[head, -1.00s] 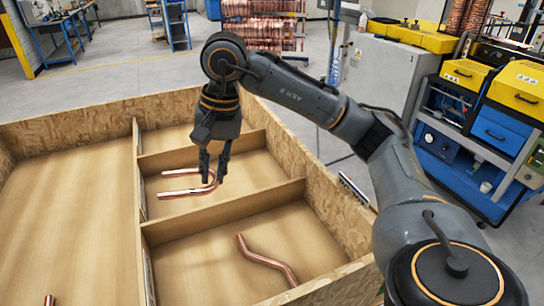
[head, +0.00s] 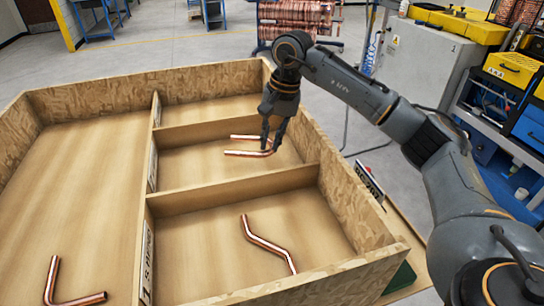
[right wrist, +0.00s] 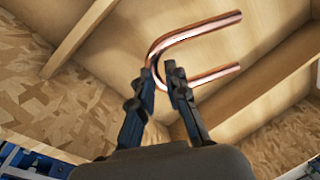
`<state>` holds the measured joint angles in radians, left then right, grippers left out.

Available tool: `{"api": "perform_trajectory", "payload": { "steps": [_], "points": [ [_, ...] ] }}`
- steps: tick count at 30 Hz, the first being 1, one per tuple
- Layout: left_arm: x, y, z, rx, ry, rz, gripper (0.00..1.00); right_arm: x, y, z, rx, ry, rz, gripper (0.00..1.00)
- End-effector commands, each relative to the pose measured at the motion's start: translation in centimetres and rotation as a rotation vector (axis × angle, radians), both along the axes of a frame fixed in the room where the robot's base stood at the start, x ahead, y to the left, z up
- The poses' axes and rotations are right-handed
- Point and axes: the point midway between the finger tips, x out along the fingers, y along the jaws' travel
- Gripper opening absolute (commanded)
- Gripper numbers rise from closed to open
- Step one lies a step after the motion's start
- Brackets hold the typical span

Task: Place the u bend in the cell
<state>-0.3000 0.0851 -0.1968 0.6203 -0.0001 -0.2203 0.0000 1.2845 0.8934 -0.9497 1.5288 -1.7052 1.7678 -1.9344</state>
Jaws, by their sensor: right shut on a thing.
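The u bend (head: 246,153) is a copper tube with two parallel legs pointing left in the head view. It is in the middle cell (head: 186,171) of the wooden crate, low near the cell floor; I cannot tell whether it touches the floor. My right gripper (head: 271,147) reaches down from above and is shut on its curved end. The right wrist view shows the u bend (right wrist: 215,76) with its curve between the fingertips (right wrist: 159,76) and both legs free. My left gripper is not in view.
Wooden dividers (head: 235,190) bound the middle cell. A bent copper tube (head: 266,244) lies in the front cell. An L-shaped tube (head: 74,302) lies in the large left compartment. The back cell (head: 205,113) looks empty. A grey cabinet (head: 424,60) stands beyond the crate.

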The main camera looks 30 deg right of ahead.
Motion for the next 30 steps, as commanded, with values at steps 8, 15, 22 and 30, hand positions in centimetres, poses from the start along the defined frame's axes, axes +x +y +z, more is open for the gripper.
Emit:
{"api": "perform_trajectory", "payload": {
  "steps": [8,15,22,30],
  "points": [
    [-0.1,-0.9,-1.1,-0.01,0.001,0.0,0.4,1.3,-1.0,-2.0,0.0,-0.001,0.0,0.0],
    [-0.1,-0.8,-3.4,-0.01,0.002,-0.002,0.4,1.7,-1.4,-5.5,0.001,-0.001,0.001,0.0],
    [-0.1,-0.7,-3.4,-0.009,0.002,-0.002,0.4,1.7,-1.4,-5.6,0.001,-0.002,0.001,0.0],
    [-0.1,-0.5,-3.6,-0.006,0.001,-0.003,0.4,1.7,-1.4,-6.0,0.0,-0.001,0.0,0.2]
  ]
}}
